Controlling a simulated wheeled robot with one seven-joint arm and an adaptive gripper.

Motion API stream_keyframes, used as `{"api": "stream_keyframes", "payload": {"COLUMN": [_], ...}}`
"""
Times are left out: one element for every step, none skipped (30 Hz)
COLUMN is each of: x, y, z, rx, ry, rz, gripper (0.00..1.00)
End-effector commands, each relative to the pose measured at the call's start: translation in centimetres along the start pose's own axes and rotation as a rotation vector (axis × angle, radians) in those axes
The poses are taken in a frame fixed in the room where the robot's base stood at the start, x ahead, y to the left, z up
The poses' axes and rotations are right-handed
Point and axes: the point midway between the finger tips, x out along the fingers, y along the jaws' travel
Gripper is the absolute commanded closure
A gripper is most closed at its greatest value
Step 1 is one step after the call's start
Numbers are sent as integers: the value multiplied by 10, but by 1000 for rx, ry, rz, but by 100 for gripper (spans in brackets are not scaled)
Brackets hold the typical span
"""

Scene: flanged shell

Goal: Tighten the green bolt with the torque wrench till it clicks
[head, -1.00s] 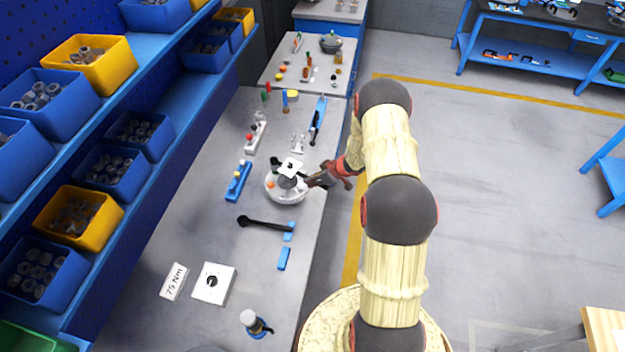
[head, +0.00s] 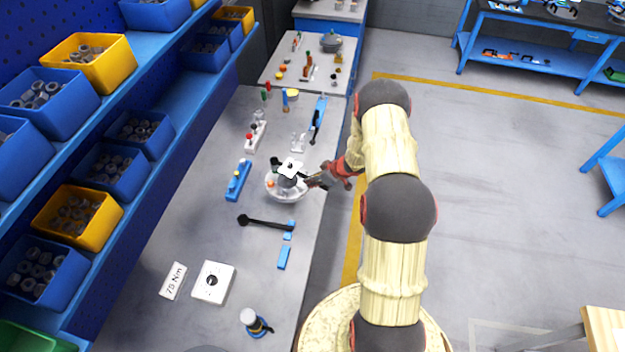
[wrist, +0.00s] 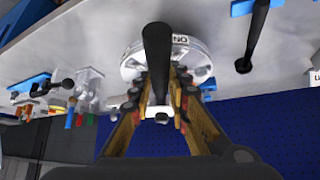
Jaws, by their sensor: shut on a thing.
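The round pale flanged shell (head: 287,196) stands on the grey workbench, and its rim shows in the wrist view (wrist: 131,68). An orange spot shows at its left side in the head view. My gripper (head: 318,181) reaches in from the right, at the shell's edge. In the wrist view my gripper (wrist: 160,98) is shut on a black-handled tool (wrist: 158,50), seemingly the torque wrench, with its handle standing out over the shell. A white square plate (head: 290,167) sits above the shell. I cannot make out the green bolt; the tool and fingers cover part of the shell.
Another black wrench (head: 262,222) lies nearer on the bench by blue supports (head: 284,258). A blue holder (head: 238,181) stands left of the shell. A 75 Nm card (head: 174,281) and white dial plate (head: 213,283) lie in front. Shelved bins line the left; the floor right is open.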

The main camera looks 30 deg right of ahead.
Motion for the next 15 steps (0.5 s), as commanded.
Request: {"api": "stream_keyframes", "payload": {"x": [1, 1, 2, 2, 3, 3, 4, 4, 5, 6, 6, 7, 7, 8, 8], "y": [1, 1, 1, 1, 1, 1, 1, 1, 1, 1, 1, 1, 1, 1, 1], "z": [-1, 0, 0, 0, 1, 1, 2, 2, 2, 3, 3, 4, 4, 4, 5], "rx": [-1, -1, -1, -1, -1, -1, -1, -1, -1, -1, -1, -1, -1, -1, -1], "ry": [3, 3, 3, 3, 3, 3, 3, 3, 3, 3, 3, 3, 3, 3, 3], "rz": [1, 1, 1, 1, 1, 1, 1, 1, 2, 2, 2, 1, 1, 2, 2], "gripper": [100, 100, 100, 100, 100, 100, 100, 100, 100, 100, 100, 100, 100, 100, 100]}}
